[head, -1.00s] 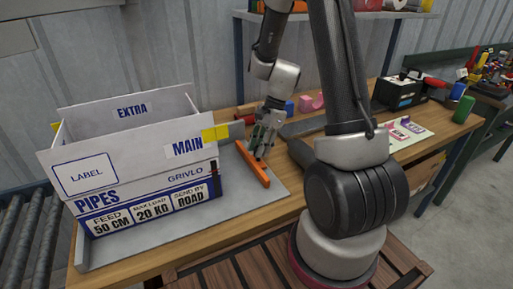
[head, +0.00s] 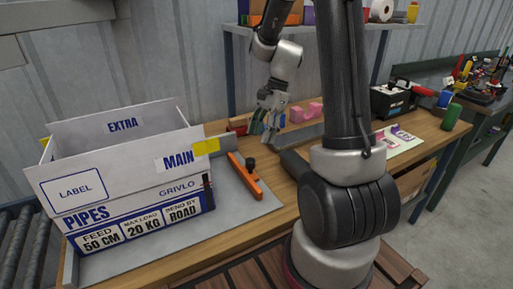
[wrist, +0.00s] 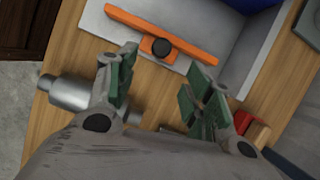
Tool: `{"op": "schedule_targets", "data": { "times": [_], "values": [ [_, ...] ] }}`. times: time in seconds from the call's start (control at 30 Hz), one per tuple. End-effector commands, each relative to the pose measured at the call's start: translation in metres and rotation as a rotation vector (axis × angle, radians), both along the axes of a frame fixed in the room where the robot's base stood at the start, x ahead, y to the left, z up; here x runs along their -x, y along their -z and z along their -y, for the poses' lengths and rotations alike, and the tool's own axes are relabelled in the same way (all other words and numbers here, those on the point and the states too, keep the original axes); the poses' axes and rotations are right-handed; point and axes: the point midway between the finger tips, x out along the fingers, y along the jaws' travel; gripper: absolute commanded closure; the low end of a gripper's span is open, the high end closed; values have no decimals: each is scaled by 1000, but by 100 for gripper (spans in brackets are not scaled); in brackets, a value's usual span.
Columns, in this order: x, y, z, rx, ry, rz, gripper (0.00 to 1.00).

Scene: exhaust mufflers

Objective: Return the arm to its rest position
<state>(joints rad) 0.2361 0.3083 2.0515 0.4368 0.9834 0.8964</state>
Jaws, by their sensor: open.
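My gripper (head: 268,122) is raised over the back of the wooden bench in the head view, to the right of the white box. In the wrist view its green-padded fingers (wrist: 160,95) are spread apart with nothing between them. An orange bar with a black knob (head: 245,177) lies on the grey tray (head: 262,205), apart from the gripper. The bar also shows in the wrist view (wrist: 188,42), beyond the fingertips. My arm rises in front of the bench and hides part of it.
A white box marked PIPES (head: 130,190) stands on the tray at left. A silver cylinder (wrist: 70,92) lies beside the fingers in the wrist view. Pink blocks (head: 305,112), a black case (head: 395,100) and a green cylinder (head: 452,116) stand on the bench. A shelf is behind.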

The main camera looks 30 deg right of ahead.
Motion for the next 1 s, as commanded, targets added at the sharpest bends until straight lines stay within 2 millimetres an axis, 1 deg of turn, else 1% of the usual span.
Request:
{"op": "schedule_targets", "data": {
  "times": [0.03, 0.1, 0.23, 0.77, 0.87, 0.93, 0.97, 1.0],
  "values": [
    [-1, -8, 3, 0, 1, 4, 49],
    [-1, -15, 6, 0, 1, 2, 49],
    [-2, -23, 10, 0, 1, 1, 49],
    [-2, -24, 10, 0, -3, 1, 49],
    [-2, -24, 10, -3, -48, 20, 49],
    [-1, -23, 13, 3, -123, 47, 49],
    [2, -21, 14, 7, -167, 55, 49],
    [10, -16, 16, 12, -238, 61, 49]
  ]
}}
